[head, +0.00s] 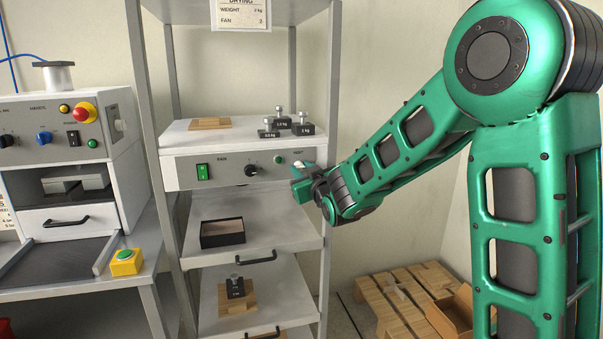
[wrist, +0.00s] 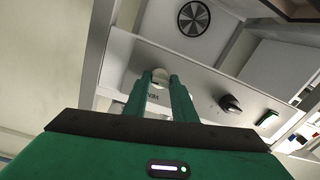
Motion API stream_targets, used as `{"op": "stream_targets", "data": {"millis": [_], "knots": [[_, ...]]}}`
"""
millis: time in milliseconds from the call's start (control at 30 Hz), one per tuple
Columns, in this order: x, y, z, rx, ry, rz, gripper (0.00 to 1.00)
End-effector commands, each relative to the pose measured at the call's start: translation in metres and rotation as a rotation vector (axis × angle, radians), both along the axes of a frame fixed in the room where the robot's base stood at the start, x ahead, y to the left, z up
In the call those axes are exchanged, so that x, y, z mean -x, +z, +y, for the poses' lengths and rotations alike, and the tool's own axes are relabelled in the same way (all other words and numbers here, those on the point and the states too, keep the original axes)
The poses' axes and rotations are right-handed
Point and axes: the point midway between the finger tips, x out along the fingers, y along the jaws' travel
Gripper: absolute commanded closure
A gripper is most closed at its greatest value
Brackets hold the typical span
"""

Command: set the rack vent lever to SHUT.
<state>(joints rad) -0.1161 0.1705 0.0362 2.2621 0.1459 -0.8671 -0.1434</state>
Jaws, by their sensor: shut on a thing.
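The rack's control panel (head: 222,174) is a light grey strip under the top shelf. In the wrist view my gripper (wrist: 160,84) is shut on a small pale knob (wrist: 160,74), which looks like the end of the vent lever. The lettering beside it is partly hidden by the fingers. The lever's setting cannot be read.
Small black weights (head: 285,125) and a wooden piece (head: 209,123) stand on the top shelf. A dark open box (head: 222,233) is on the shelf below. A bench machine (head: 72,150) stands left; pallets (head: 400,300) lie right. A fan grille (wrist: 194,17) shows in the wrist view.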

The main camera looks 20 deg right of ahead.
Motion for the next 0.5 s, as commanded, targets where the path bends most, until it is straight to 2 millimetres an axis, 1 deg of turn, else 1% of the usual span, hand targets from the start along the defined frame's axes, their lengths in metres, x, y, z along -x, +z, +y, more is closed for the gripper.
{"op": "stream_targets", "data": {"millis": [267, 500], "knots": [[-0.0001, 0.0006, -0.0009, 0.182, -0.003, -0.001, 0.98], [0.0, 0.0005, 0.0002, 0.409, -0.001, 0.0, 0.98]]}}
